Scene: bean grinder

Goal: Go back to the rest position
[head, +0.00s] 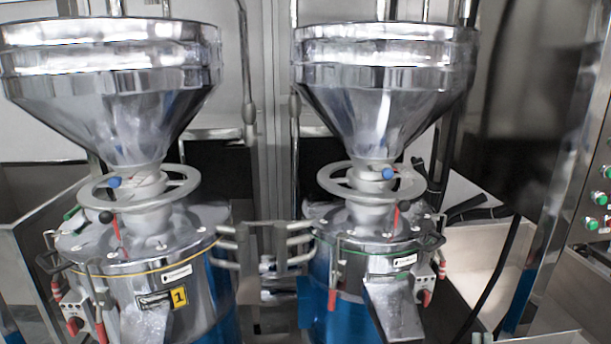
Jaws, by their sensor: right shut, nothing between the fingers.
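Two bean grinders stand side by side. The left grinder (205,285) has a steel body on a blue base, a yellow line round its lid and a yellow label with a "1". The right grinder (340,262) has a green line round its lid and a spout at its front. A wide steel funnel hopper sits on top of each. Only the tips of my right gripper (482,338) show, at the bottom edge right of the right grinder's spout. They are shut and empty, apart from both grinders. My left gripper is not in view.
Grey bent bars (275,240) stand between the grinders. A control panel with green and red buttons (602,198) is at the far right. A pale bin (480,250) and dark cables lie right of the right grinder. A steel trough (35,240) is at the left.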

